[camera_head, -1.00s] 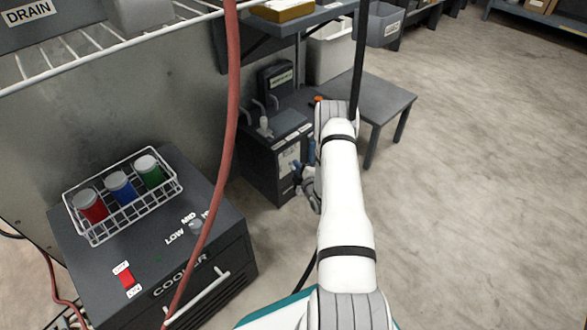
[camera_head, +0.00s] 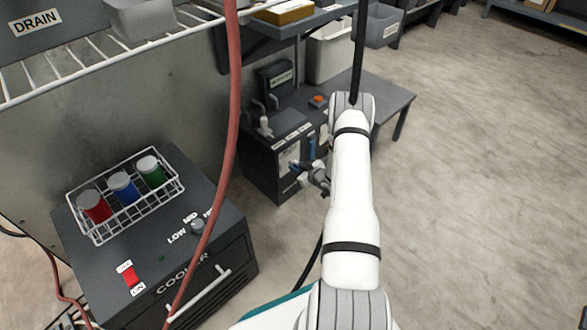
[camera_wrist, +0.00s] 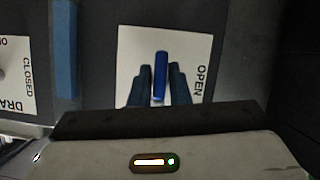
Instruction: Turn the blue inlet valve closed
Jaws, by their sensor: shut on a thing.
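The blue inlet valve (camera_wrist: 160,72) is a narrow blue handle on a white plate (camera_wrist: 130,50). In the wrist view it stands nearly upright, with the word OPEN sideways to its right. My gripper (camera_wrist: 158,84) has its dark fingers on both sides of the handle and is shut on it. In the head view my gripper (camera_head: 304,170) is at the front of the dark cabinet (camera_head: 262,165); my arm hides part of that front. The word for the closed side of this valve does not show.
A drain plate (camera_wrist: 15,75) marked CLOSED and a blue bar (camera_wrist: 65,50) lie left of the valve. A red hose (camera_head: 234,100) hangs across the head view. The cooler (camera_head: 150,240) carries a wire rack (camera_head: 95,235) of jars. Floor at right is clear.

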